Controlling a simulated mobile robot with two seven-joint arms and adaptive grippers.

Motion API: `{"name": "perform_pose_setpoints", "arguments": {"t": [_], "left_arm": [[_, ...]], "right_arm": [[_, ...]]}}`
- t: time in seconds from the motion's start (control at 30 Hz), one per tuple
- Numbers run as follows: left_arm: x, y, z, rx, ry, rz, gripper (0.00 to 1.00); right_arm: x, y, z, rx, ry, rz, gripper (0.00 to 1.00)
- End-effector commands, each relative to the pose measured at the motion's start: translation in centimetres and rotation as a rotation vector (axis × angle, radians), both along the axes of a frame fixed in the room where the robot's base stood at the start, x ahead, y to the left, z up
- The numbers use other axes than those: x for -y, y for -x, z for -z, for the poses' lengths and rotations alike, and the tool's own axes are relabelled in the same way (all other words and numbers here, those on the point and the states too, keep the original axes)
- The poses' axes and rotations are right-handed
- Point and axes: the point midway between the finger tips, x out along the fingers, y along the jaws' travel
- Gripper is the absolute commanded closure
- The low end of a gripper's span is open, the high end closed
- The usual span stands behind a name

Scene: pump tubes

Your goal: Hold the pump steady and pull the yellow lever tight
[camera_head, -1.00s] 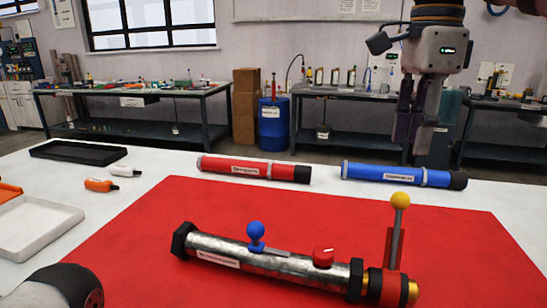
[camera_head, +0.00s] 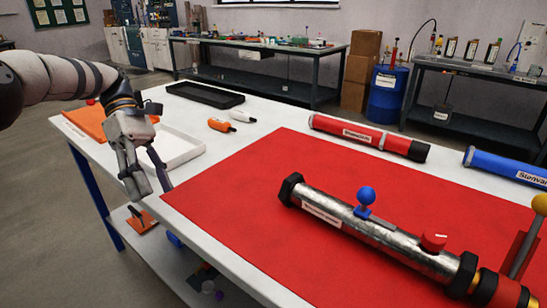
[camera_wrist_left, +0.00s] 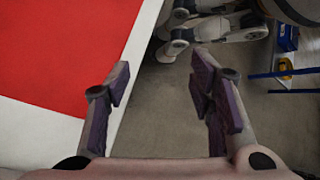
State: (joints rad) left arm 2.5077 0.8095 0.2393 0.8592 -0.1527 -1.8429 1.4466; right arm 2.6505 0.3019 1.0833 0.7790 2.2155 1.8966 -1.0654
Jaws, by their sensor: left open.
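The pump (camera_head: 400,243) is a silver metal tube with black hex collars, lying on the red mat (camera_head: 265,180). It carries a blue ball knob (camera_head: 366,197) and a red cap (camera_head: 433,241). The yellow-topped lever (camera_head: 525,240) stands up at its right end, partly cut off by the picture edge. My left gripper (camera_head: 150,190) is open and empty at the table's left front edge, well left of the pump. In the left wrist view its fingers (camera_wrist_left: 160,95) are spread over the table edge and floor. My right gripper is out of view.
A red tube (camera_head: 365,135) and a blue tube (camera_head: 505,166) lie behind the mat. A white tray (camera_head: 180,150), a black tray (camera_head: 205,95) and orange and white bottles (camera_head: 221,126) are at the left. The mat's left part is clear.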

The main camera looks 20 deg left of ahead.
Motion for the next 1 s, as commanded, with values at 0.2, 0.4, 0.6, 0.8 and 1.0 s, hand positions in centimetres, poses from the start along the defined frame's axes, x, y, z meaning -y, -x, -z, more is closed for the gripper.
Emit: {"name": "perform_pose_setpoints", "arguments": {"t": [0.2, 0.4, 0.6, 0.8, 1.0], "left_arm": [[13.8, -8.2, -3.9, 0.177, 0.237, 0.043, 0.51], [23.3, -11.5, -5.6, 0.253, 0.455, 0.037, 0.51], [26.8, -12.2, -6.0, 0.269, 0.527, 0.023, 0.51], [30.7, -11.4, -4.5, 0.267, 0.528, 0.025, 0.51], [34.8, -10.6, -2.7, 0.268, 0.526, 0.024, 0.51]], "right_arm": [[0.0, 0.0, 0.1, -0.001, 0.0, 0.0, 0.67], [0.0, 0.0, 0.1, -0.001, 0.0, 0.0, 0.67], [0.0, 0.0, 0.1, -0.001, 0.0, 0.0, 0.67], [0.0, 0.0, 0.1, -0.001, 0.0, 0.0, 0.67], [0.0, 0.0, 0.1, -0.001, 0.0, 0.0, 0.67]]}}
